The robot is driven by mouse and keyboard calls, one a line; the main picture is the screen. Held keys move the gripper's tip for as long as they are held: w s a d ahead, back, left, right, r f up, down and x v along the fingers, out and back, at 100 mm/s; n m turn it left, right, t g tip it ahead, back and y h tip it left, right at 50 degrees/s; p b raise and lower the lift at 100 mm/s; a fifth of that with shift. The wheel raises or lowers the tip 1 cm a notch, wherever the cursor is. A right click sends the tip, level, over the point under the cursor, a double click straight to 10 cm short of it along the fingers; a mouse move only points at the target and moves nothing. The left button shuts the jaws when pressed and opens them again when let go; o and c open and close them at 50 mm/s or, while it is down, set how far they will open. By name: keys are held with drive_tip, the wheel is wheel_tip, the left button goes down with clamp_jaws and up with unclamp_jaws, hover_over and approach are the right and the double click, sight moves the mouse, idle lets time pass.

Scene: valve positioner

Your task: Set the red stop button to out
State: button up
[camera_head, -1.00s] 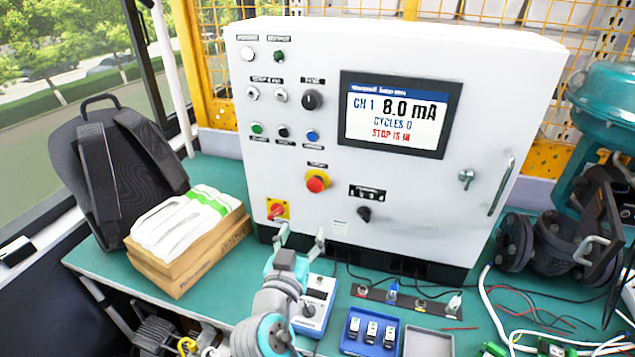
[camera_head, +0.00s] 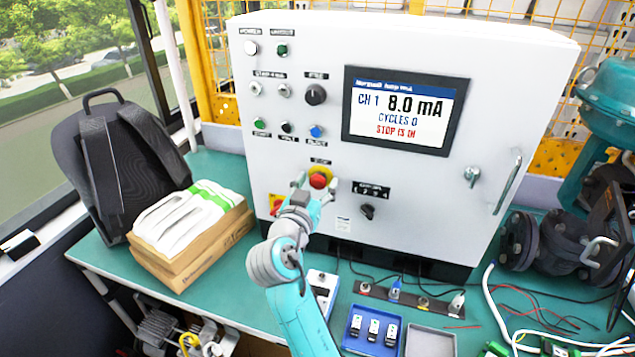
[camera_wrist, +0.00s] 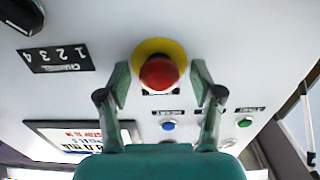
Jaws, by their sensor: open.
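The red stop button (camera_head: 317,180) sits on a yellow ring on the front of the white control cabinet (camera_head: 420,215). The cabinet's screen (camera_head: 404,110) reads CH 1, 8.0 mA, CYCLES 0 and STOP IS IN. My gripper (camera_head: 314,184) is open in front of the button. In the wrist view the red stop button (camera_wrist: 159,73) shows between the two fingertips of my gripper (camera_wrist: 158,80), one finger on each side, with gaps between fingers and button. I cannot tell how far the fingertips are from the panel.
A black channel selector (camera_head: 367,211) is right of the button, and a red-and-yellow switch (camera_head: 277,203) is at its lower left. Green, black and blue buttons sit above. A blue tray (camera_head: 371,333) and a grey tray (camera_head: 428,343) lie on the bench below.

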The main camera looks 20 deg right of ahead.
drive_tip(key=shift+w+d, duration=0.3)
drive_tip(key=shift+w, duration=0.05)
clamp_jaws()
drive_tip(key=shift+s+a, duration=0.35)
drive_tip(key=shift+s, duration=0.1)
unclamp_jaws()
drive_tip(key=v, duration=1.2)
